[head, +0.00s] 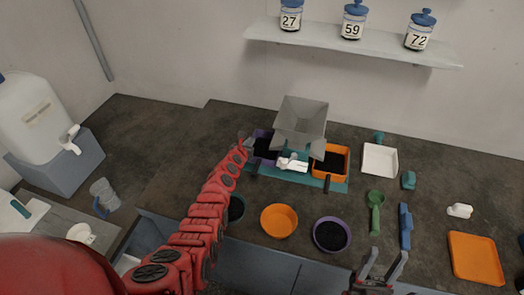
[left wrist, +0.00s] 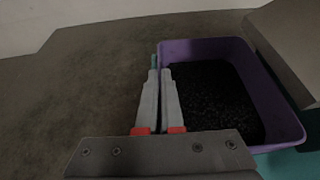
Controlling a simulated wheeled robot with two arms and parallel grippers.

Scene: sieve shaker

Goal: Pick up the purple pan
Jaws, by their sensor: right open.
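The purple pan (head: 259,134) is a rectangular tray of black grains at the left side of the grey hopper device. It fills the right of the left wrist view (left wrist: 235,50). My left gripper (head: 246,146) is at the pan's left wall. In the left wrist view its two fingers (left wrist: 160,75) are close together, one on each side of that wall, shut on it. The pan's right part is hidden by the hopper in the head view. My right gripper (head: 382,262) is open and empty at the bottom of the head view, away from the pan.
The grey hopper (head: 301,116) stands on a teal base (head: 310,178) with an orange pan (head: 345,160) at its right. An orange bowl (head: 279,221) and a purple round bowl (head: 318,246) sit in front. A white tray (head: 380,160) and orange tray (head: 475,258) are right.

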